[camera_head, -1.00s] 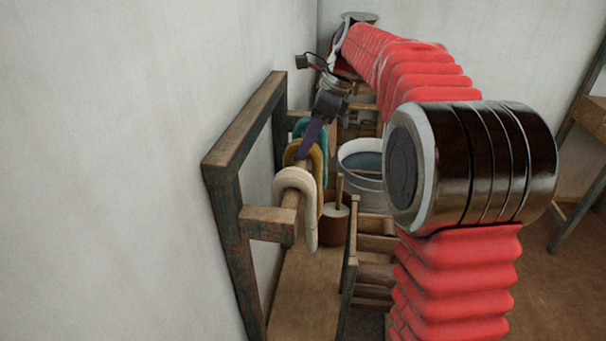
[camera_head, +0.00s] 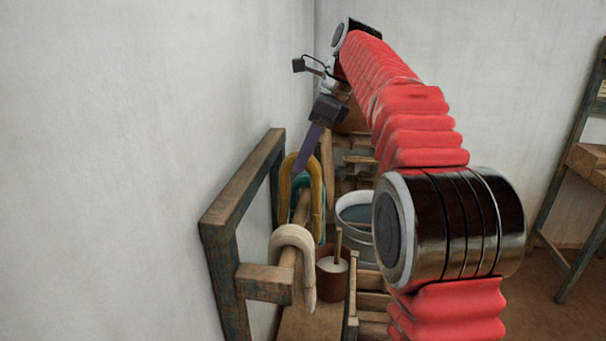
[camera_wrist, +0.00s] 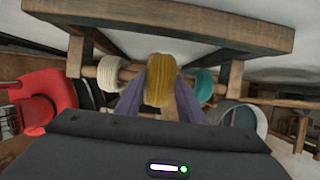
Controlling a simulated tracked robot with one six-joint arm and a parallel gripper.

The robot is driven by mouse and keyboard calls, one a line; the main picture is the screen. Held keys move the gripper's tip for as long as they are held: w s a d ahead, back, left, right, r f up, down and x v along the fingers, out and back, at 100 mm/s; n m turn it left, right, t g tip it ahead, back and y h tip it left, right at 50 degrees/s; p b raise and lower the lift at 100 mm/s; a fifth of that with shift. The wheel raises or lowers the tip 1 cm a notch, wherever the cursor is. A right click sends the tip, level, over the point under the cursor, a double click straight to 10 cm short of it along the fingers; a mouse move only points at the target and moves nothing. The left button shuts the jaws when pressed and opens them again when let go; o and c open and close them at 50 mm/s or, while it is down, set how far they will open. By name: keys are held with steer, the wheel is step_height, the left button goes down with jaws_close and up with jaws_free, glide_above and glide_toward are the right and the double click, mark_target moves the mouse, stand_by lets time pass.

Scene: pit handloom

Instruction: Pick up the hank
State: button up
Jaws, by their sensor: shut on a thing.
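The yellow hank (camera_head: 318,187) is an upside-down U of yarn, its top raised above the wooden rail (camera_head: 287,257). Its legs still hang down on both sides of the rail, as far as I can tell. My gripper (camera_head: 302,165) comes from above and behind, its purple fingers shut on the hank's upper part. In the wrist view the yellow hank (camera_wrist: 161,80) sits between the two fingers (camera_wrist: 162,100). A cream hank (camera_head: 293,240) hangs over the rail nearer the camera. A teal hank (camera_wrist: 201,85) is on the other side, partly hidden in the head view.
A dark wooden frame (camera_head: 245,178) stands by the left wall and carries the rail. Below on the right are a brown pot (camera_head: 332,283) with a stick in it and a pale basin (camera_head: 358,208) of dark liquid. Free air lies above the rail.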

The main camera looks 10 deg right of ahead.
steer(key=shift+r, duration=3.35)
steer(key=s+d, duration=0.3)
steer(key=d, duration=0.5)
steer(key=s+d, duration=0.4)
steer(key=d, duration=0.4)
steer(key=shift+d, duration=0.35)
